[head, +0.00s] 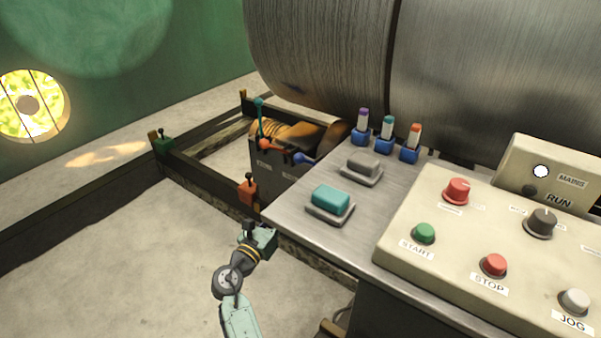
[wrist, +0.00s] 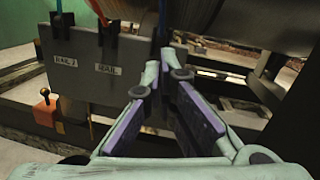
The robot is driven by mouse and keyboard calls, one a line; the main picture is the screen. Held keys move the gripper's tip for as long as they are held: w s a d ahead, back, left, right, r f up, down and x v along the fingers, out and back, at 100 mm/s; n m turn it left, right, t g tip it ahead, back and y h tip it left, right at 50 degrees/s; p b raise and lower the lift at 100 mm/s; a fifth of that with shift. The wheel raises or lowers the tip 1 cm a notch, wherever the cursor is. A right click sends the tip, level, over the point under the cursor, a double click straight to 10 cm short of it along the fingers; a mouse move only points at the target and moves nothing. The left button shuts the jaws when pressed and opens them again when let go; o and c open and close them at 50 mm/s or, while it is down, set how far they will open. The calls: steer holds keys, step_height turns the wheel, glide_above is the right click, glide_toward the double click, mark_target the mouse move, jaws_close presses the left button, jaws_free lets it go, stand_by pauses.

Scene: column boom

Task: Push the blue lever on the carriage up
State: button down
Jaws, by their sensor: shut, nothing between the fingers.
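The carriage (head: 277,178) is a dark box under the big drum, with three levers. Its blue lever (head: 306,159) has a blue knob and points to the right. In the wrist view the blue lever (wrist: 162,22) shows as a thin bar just above my fingertips; its far end is cut off by the frame top. A red lever (wrist: 97,12) and a teal lever (wrist: 62,16) stand to its left. My gripper (wrist: 160,72) is shut and empty, with its purple-padded fingers meeting at the tips. In the head view my gripper (head: 260,238) is below the carriage, by the table's left corner.
A grey metal table (head: 375,205) with a teal button (head: 331,200) and a grey button (head: 363,167) lies to the right. A control panel (head: 430,260) sits on it. A red-orange block (head: 248,192) stands on the dark rail left of the carriage. The floor at left is clear.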

steer(key=shift+r, duration=0.1)
steer(key=p, duration=0.1)
glide_toward(310, 163)
step_height(310, 163, down, 4)
steer(key=w+d, duration=0.1)
steer(key=w, duration=0.2)
steer(key=shift+w+d+r+p, duration=0.25)
steer(key=shift+w+r+p, duration=0.15)
steer(key=shift+w+r, duration=0.25)
steer(key=shift+w+d+r+p, duration=0.25)
steer(key=shift+w+r+p, duration=0.2)
steer(key=shift+r, duration=0.35)
